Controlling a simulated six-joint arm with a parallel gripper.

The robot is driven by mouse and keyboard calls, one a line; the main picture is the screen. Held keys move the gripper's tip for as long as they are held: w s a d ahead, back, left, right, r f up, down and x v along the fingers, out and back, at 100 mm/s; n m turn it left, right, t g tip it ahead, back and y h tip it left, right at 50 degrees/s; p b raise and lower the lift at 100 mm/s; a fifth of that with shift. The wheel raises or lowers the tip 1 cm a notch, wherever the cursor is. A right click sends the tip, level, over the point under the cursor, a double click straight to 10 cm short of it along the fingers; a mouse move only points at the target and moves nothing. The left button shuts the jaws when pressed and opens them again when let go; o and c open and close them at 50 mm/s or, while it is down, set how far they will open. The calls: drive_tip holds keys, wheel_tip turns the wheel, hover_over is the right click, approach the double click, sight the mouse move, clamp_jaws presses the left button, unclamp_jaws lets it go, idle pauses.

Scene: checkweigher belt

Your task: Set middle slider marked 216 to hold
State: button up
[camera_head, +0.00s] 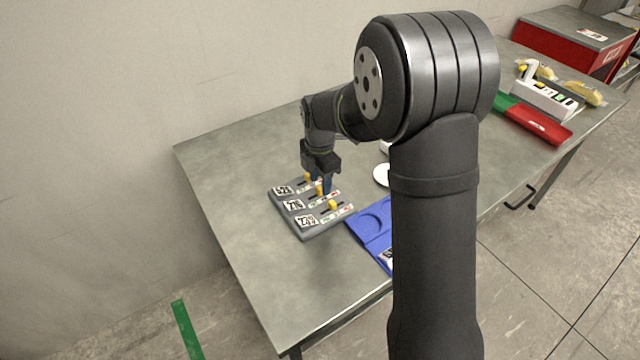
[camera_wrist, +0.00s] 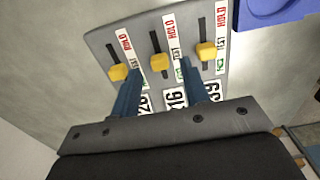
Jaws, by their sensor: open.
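A grey slider panel (camera_head: 287,226) with three yellow knobs lies on the table. In the wrist view the middle slider's yellow knob (camera_wrist: 156,61) sits in the lower part of its slot, away from the red HOLD word (camera_wrist: 169,23) at the top. The 216 label (camera_wrist: 175,98) is below it, partly covered by my gripper. My gripper (camera_wrist: 160,68) is open, and its blue fingertips appear on either side of the middle knob. I cannot tell whether they touch it. In the head view my gripper (camera_head: 321,183) points down over the panel.
The left knob (camera_wrist: 118,72) and right knob (camera_wrist: 207,51) stand close outside the fingers. A blue tray (camera_head: 369,246) lies right beside the panel. A white round object (camera_head: 381,175) is partly hidden behind my arm. The table's left side is clear.

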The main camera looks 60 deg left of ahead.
drive_tip(key=shift+f, duration=1)
clamp_jaws()
drive_tip(key=shift+w, duration=1.35)
unclamp_jaws()
drive_tip(key=shift+w, duration=0.1)
